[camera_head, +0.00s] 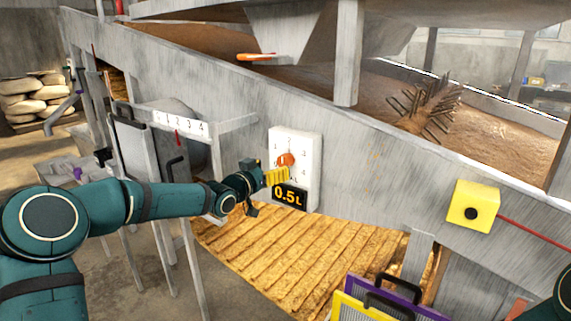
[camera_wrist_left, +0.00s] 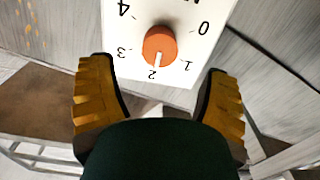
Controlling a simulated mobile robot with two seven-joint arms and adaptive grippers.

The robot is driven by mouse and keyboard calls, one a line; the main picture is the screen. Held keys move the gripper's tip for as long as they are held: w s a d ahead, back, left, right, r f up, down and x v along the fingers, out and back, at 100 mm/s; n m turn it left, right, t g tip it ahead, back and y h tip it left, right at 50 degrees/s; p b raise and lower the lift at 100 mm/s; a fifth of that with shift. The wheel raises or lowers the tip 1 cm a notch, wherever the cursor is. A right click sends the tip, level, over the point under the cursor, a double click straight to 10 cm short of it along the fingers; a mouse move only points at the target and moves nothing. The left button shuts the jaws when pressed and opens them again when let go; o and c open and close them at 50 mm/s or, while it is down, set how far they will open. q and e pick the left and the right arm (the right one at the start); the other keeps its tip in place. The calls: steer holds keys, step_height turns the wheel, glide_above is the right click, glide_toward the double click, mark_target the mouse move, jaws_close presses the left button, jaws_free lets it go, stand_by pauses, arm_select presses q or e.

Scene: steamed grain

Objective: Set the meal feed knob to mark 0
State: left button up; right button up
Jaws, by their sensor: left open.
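The orange meal feed knob (camera_head: 286,160) sits on a white panel (camera_head: 309,150) on the grey wooden wall. In the left wrist view the knob (camera_wrist_left: 160,45) shows close up and upside down, with marks 0 to 4 around it. Its white pointer points at or very near mark 2. My left gripper (camera_head: 278,175) is in front of the panel, just below the knob in the head view. In the wrist view its yellow fingers (camera_wrist_left: 157,72) are spread wide, with the knob ahead between them, apart from both. My right gripper is not in view.
A display reading 0.5L (camera_head: 289,196) is below the knob. A scale numbered 1 to 4 (camera_head: 182,122) and a bar stand to the left. A yellow box with a black button (camera_head: 473,206) is on the right. Purple and yellow framed screens (camera_head: 395,295) stand at the bottom.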

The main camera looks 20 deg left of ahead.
mark_target(282, 162)
arm_select(q)
steer(key=x, duration=0.6)
steer(key=shift+w+d, duration=0.15)
steer(key=shift+w, duration=0.25)
steer(key=c, duration=1.2)
